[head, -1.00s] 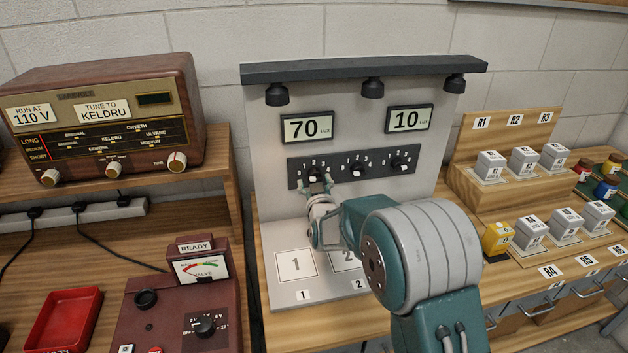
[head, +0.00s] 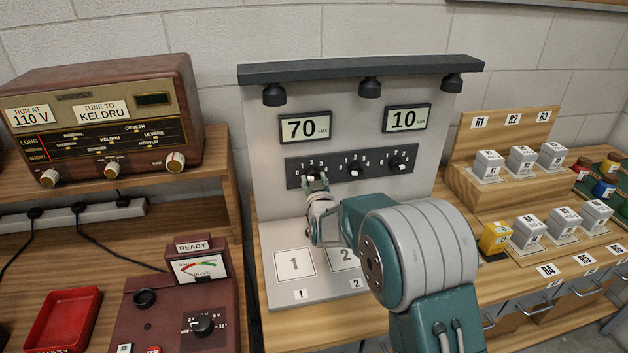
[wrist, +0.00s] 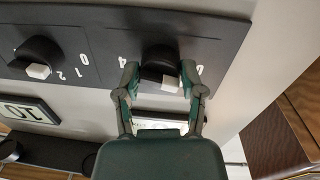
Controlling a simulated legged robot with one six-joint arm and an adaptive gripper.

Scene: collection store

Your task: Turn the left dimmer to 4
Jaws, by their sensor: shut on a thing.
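The left dimmer is a black knob (wrist: 158,57) with a white pointer mark, at the left end of the dark dimmer strip (head: 335,178). The wrist view shows it upside down, with a 4 to the left of the knob. My gripper (wrist: 160,80) is shut on this knob, one finger on each side. In the head view my gripper (head: 317,184) hides most of the knob, so its exact setting is unclear. The left display (head: 292,131) above reads 70 lux. The right display (head: 391,121) reads 10.
The middle dimmer (head: 355,169) and right dimmer (head: 397,163) sit close on the same strip. Lamps (head: 370,88) hang above. White blocks (head: 530,232) stand on the right bench. A radio (head: 100,120) and a red meter box (head: 175,310) are at left.

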